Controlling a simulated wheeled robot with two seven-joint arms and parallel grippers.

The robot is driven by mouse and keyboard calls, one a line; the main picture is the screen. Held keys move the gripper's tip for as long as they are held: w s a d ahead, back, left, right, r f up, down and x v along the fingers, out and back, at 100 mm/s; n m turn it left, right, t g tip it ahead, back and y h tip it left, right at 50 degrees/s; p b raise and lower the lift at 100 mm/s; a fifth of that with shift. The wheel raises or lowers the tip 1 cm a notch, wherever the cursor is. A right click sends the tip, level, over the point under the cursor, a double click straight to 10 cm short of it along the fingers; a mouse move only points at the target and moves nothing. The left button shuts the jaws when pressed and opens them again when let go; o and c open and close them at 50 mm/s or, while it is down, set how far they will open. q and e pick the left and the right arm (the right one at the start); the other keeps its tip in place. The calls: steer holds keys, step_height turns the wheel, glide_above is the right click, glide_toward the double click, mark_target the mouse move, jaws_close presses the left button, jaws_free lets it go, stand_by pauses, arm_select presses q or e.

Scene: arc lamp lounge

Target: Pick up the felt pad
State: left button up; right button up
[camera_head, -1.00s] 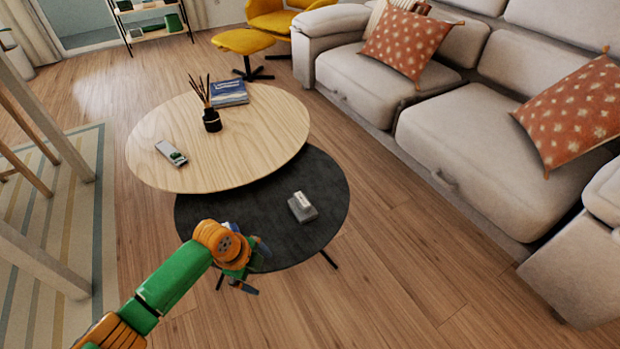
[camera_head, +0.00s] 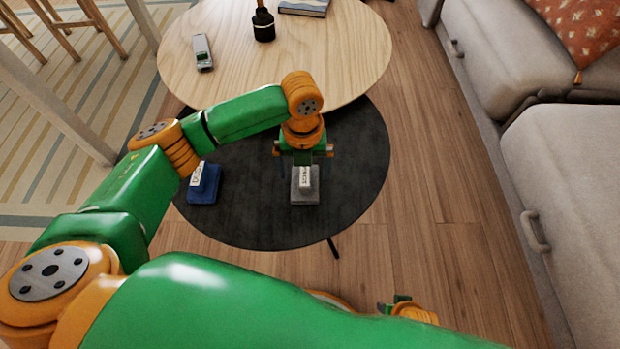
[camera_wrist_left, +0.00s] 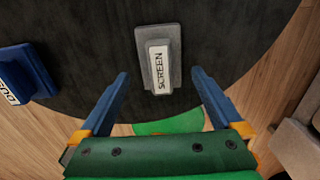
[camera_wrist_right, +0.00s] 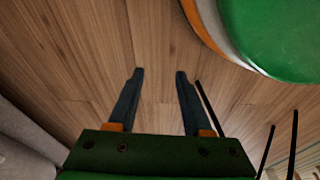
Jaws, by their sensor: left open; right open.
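A grey pad-like block (camera_head: 305,194) with a white label lies on the dark round table (camera_head: 350,170); in the left wrist view the grey block (camera_wrist_left: 151,72) reads "SCREEN". A blue block (camera_head: 205,186) with a white label lies to its left; it is partly cut off in the left wrist view (camera_wrist_left: 30,68). I cannot tell for sure which is felt. My left gripper (camera_head: 304,160) is open and empty above the grey block, its fingers pointing down on either side of it. My right gripper (camera_wrist_right: 160,73) is open and empty over the wood floor, away from the table.
A higher pale wood table (camera_head: 330,55) overlaps the dark one at the back, with a remote-like device (camera_head: 203,52), a black diffuser bottle (camera_head: 263,25) and a book (camera_head: 304,6). A beige sofa (camera_head: 565,170) stands at the right. Bare floor lies between sofa and tables.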

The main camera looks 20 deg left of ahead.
mark_target(304, 174)
arm_select(q)
steer(key=f+b, duration=0.2)
steer(key=f, duration=0.2)
steer(key=shift+w+f, duration=0.2)
steer(key=shift+f, duration=0.2)
steer(key=c, duration=1.2)
arm_select(e)
steer(key=w+r, duration=0.2)
steer(key=r, duration=0.3)
steer(key=shift+w+a, duration=0.3)
steer(key=shift+w, duration=0.1)
